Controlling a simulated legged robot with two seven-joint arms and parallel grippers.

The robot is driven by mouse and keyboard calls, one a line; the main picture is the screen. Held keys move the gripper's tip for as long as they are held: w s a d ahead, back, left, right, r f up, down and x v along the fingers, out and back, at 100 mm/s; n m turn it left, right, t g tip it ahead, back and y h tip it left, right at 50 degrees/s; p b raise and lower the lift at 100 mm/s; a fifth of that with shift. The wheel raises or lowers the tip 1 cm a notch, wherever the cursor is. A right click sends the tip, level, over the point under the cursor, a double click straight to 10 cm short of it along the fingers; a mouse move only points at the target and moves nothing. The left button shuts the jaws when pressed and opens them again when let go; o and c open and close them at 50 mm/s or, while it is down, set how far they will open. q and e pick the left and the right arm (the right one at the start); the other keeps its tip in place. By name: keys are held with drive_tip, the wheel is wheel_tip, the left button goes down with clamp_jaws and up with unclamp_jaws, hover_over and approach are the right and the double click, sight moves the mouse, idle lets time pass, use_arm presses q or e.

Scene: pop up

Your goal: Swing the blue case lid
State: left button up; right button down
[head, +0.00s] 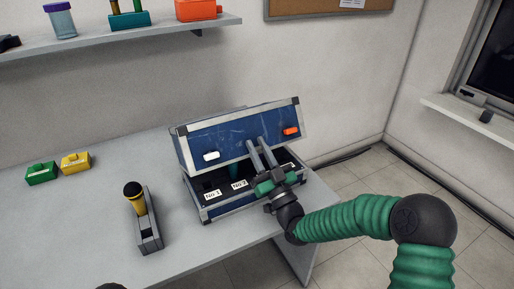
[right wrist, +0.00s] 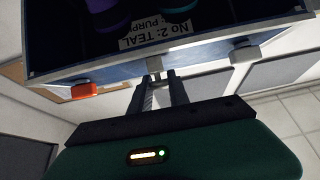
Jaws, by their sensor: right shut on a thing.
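The blue case (head: 235,207) sits on the grey table with its blue, silver-edged lid (head: 225,134) raised partway and tilted. The lid's front has a white latch (head: 211,156) and an orange-red latch (head: 291,131). My right gripper (head: 258,145) reaches up in front of the case, shut on the lid's front edge near the middle. In the right wrist view its fingertips (right wrist: 157,78) meet at the lid's edge, between the two latches. The exact grip on the edge is small and hard to make out. My left gripper is not in view.
Numbered labels show in the case's dark base. A grey holder (head: 150,235) with a black-topped yellow handle stands left of the case. Green (head: 41,173) and yellow (head: 76,162) blocks lie farther left. A wall shelf (head: 120,38) holds several items above.

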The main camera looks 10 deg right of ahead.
drive_tip(key=shift+f, duration=0.1)
drive_tip(key=c, duration=1.2)
unclamp_jaws()
drive_tip(key=shift+c, duration=0.2)
drive_tip(key=v, duration=1.7)
drive_tip(key=shift+w, duration=0.1)
